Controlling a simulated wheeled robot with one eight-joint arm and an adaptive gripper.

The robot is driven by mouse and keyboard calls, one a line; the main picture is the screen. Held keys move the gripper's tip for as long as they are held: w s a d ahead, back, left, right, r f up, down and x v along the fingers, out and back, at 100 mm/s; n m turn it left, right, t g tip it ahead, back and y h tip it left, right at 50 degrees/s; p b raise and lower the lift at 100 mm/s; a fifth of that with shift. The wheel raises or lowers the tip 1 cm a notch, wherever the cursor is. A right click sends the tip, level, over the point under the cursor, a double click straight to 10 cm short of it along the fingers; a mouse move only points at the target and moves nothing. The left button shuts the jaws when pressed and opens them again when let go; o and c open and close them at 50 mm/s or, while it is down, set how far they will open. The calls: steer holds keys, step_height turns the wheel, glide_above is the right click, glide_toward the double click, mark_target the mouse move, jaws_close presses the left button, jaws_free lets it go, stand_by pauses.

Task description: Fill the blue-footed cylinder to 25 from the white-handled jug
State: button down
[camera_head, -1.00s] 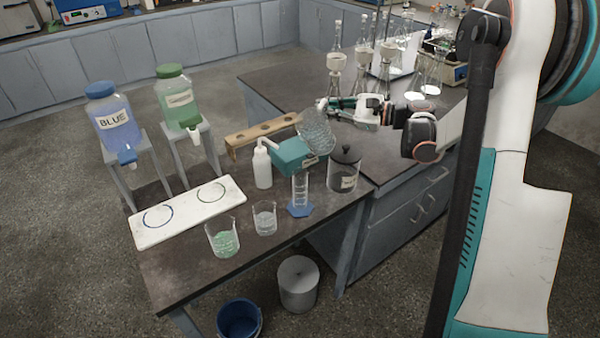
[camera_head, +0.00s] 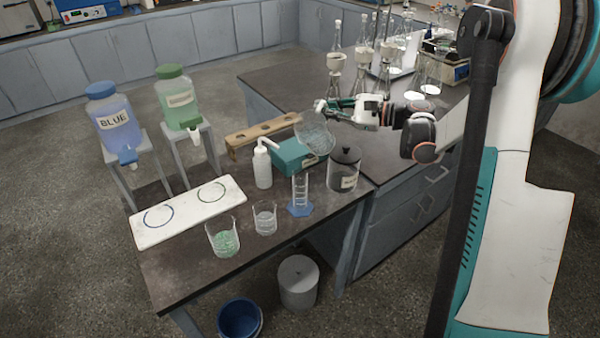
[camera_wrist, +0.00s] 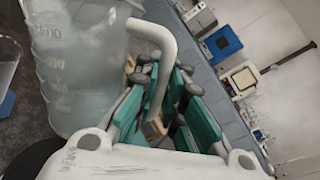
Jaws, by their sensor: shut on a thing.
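My gripper (camera_head: 342,106) is shut on the white handle of the clear jug (camera_head: 314,136).
A dark lidded jar (camera_head: 344,170) stands right of the cylinder, and a teal box (camera_head: 298,158) behind it. Two beakers, one with green contents (camera_head: 223,238) and one clear (camera_head: 265,218), stand to the left.

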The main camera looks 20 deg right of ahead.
steer(key=shift+s+a+r+n+p, duration=0.2)
steer(key=shift+s+a+n+p, duration=0.1)
steer(key=shift+n, duration=0.1)
stand_by(3.4)
